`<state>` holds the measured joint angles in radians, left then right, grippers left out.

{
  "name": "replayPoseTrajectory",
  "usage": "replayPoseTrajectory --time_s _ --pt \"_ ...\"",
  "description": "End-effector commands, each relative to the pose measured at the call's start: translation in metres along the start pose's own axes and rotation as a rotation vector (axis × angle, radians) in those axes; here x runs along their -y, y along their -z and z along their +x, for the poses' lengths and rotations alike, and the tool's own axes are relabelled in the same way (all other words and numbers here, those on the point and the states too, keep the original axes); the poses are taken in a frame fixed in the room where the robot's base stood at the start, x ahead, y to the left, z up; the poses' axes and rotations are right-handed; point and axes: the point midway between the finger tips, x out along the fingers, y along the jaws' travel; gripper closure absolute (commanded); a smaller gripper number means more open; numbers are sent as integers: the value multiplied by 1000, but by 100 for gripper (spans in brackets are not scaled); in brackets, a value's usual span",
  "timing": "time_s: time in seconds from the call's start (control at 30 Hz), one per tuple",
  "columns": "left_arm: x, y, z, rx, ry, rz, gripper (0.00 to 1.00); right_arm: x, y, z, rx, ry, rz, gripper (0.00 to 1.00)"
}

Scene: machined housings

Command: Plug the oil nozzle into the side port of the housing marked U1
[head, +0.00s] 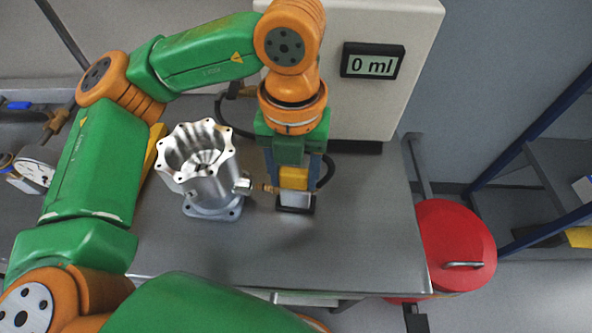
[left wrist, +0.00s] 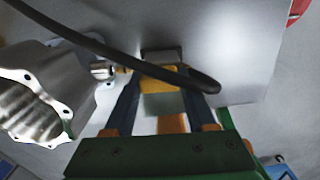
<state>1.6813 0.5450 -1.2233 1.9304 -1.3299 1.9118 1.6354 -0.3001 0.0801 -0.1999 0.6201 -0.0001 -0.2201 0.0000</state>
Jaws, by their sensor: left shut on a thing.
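A silver housing (head: 207,180) with a scalloped, open top stands upright on the steel bench; no U1 mark is legible. Its side port (head: 243,186) sticks out to the right, toward my left gripper. My left gripper (head: 294,184) points down just right of the housing, shut on the oil nozzle (head: 294,178), a yellow and grey block with a brass tip pointing left. The tip is level with the port and very close; I cannot tell whether it has entered. In the left wrist view the housing (left wrist: 30,100) and port (left wrist: 102,70) lie left of the nozzle (left wrist: 158,80). My right gripper is out of view.
A pale dispenser (head: 415,40) with a display (head: 372,62) reading "0 ml" stands behind. A dark hose (left wrist: 130,55) crosses in front of the nozzle in the left wrist view. The bench (head: 370,230) is clear at right; a red drum (head: 455,235) stands beyond its edge.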

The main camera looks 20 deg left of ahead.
Motion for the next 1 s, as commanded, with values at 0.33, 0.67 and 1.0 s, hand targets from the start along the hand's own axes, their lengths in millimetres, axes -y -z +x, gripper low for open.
replayPoseTrajectory --time_s 0.33,0.67,1.0 --pt "-9 0 1 1 -1 -1 100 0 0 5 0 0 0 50" --pt "-17 0 0 1 0 -1 100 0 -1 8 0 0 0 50" --pt "-25 0 0 2 0 0 36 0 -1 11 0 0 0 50"
